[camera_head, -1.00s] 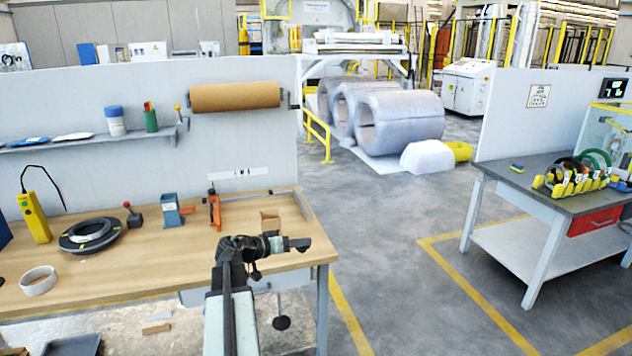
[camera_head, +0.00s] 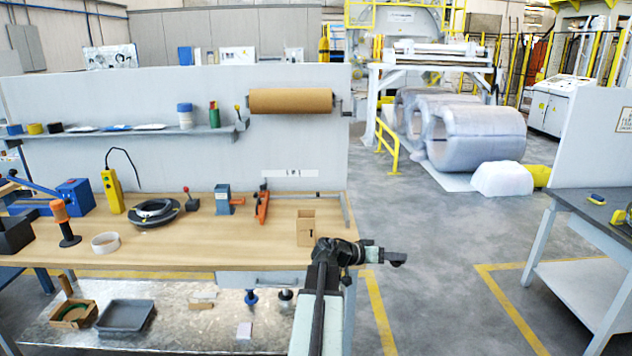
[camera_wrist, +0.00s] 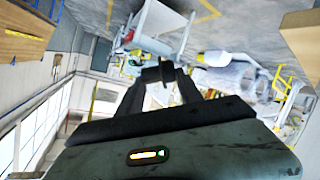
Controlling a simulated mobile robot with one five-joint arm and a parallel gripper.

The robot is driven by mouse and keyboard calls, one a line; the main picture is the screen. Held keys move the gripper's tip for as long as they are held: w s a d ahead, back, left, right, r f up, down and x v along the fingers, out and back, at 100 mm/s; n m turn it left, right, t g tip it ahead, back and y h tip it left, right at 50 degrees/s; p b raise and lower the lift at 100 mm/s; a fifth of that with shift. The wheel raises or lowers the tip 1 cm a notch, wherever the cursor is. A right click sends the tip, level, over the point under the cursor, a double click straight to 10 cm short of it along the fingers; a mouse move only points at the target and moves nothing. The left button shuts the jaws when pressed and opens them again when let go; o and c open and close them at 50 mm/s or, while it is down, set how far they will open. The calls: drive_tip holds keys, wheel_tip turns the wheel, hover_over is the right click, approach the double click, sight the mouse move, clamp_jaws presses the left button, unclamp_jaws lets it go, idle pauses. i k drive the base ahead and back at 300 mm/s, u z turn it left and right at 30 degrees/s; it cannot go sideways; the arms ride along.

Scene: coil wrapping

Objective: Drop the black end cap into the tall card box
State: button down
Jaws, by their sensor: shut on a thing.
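The tall card box (camera_head: 306,227) stands upright on the wooden bench near its right end. Its top appears open; its inside cannot be made out. My gripper (camera_head: 382,256) is beyond the bench's right edge, to the right of the box and apart from it. In the wrist view the fingers close on a small dark piece, the black end cap (camera_wrist: 160,72). The cap also shows as a dark shape at the gripper's tip in the head view (camera_head: 397,260).
The wooden bench (camera_head: 230,245) holds an orange stand (camera_head: 262,207), a blue clamp (camera_head: 223,199) and a black ring (camera_head: 154,212). A grey tray (camera_head: 125,316) lies on the lower shelf. A grey table (camera_head: 585,207) stands at right, with open floor between.

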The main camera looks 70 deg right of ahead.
sight(309, 235)
drive_tip(key=z, duration=0.55)
drive_tip(key=i, duration=1)
drive_tip(key=z, duration=0.05)
